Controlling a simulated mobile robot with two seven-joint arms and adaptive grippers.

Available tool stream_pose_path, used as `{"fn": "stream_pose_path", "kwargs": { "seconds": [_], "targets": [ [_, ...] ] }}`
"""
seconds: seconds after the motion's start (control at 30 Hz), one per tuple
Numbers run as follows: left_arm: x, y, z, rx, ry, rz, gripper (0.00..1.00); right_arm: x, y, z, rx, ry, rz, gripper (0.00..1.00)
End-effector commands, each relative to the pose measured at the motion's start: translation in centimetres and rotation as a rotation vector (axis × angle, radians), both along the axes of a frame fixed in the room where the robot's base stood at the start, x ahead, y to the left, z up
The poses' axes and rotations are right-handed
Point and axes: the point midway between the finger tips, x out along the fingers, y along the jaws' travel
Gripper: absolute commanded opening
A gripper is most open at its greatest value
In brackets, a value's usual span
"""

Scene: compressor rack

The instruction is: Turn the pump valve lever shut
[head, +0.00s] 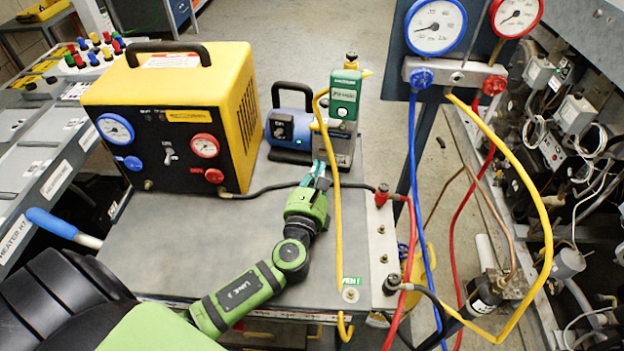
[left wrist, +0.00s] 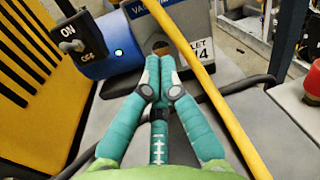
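The pump (head: 289,127) is blue and grey with a black carrying handle, and stands on the cart top. It also shows in the left wrist view (left wrist: 112,62), with an ON switch and a green light. A brass-coloured round part (left wrist: 162,47) shows just beyond my left fingertips. I cannot clearly make out the valve lever; my fingers may hide it. My left gripper (head: 318,174) is at the front of the pump, and its teal fingers (left wrist: 158,70) are together. I see nothing between them. My right gripper is not in view.
A yellow machine (head: 175,110) stands left of the pump. A yellow hose (head: 334,220) runs close beside my left gripper. A green-faced device (head: 344,95) rises above the pump. Gauges (head: 436,27) and red and blue hoses are at the right. The cart top (head: 160,240) is bare at front left.

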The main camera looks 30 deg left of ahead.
Motion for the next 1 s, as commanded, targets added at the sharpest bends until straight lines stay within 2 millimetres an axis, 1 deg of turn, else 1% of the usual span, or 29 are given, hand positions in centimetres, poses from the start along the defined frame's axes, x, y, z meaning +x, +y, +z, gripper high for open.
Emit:
{"fn": "stream_pose_path", "kwargs": {
  "seconds": [0.03,0.13,0.17,0.2,0.3,0.4,0.53,0.87,1.0],
  "targets": [
    [1.2,0.4,0.4,0.001,-0.002,0.0,0.0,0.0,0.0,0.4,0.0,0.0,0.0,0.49],
    [3.1,0.9,0.4,0.001,-0.002,0.001,0.0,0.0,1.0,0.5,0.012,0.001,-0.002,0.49],
    [3.5,1.0,0.8,0.001,-0.002,-0.001,0.0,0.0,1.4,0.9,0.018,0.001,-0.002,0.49],
    [3.3,1.1,1.9,-0.001,-0.002,-0.002,0.0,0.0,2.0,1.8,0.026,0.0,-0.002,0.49],
    [3.5,1.3,3.1,0.0,0.0,-0.001,0.0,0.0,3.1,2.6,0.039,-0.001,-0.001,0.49],
    [3.6,1.5,3.7,-0.001,0.001,-0.001,0.0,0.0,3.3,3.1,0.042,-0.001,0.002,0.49],
    [3.7,1.6,4.1,0.0,0.001,-0.001,0.0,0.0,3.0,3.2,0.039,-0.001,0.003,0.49],
    [3.7,1.6,4.1,0.001,0.001,-0.001,0.0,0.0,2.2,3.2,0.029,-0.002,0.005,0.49],
    [3.7,1.8,4.8,0.028,0.009,-0.002,0.0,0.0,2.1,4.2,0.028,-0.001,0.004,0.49]
  ]
}}
